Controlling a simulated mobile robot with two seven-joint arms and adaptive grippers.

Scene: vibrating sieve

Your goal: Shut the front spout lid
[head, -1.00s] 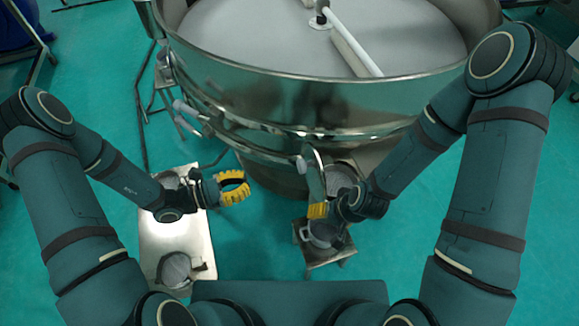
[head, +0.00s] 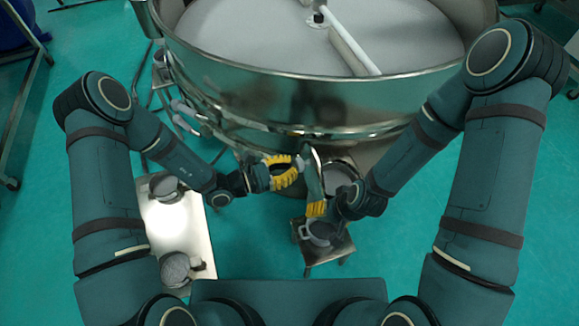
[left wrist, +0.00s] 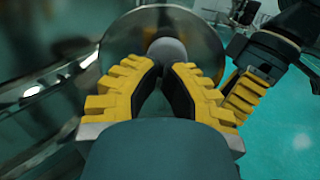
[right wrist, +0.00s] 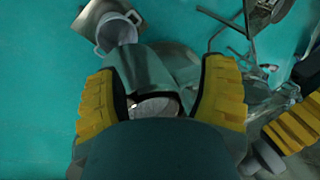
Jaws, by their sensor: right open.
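The round metal lid (head: 314,170) stands edge-on, swung out to the left of the front spout (head: 340,178), whose mouth is uncovered. Its grey knob (head: 300,163) faces my left gripper (head: 290,170). In the left wrist view the lid's disc (left wrist: 205,40) is face-on, with the knob (left wrist: 167,48) just ahead of the fingertips (left wrist: 163,72). The left fingers are partly open with a narrow gap; the knob does not look gripped. My right gripper (head: 316,208) is open beside the spout and below the lid; the right wrist view also shows it (right wrist: 158,85), apparently empty.
The large sieve drum (head: 290,95) fills the back. A small stand (head: 335,254) with a pot (head: 320,236) is below the spout. A pale table (head: 150,225) with two containers stands at the left. Green floor between them is clear. My grippers are close together.

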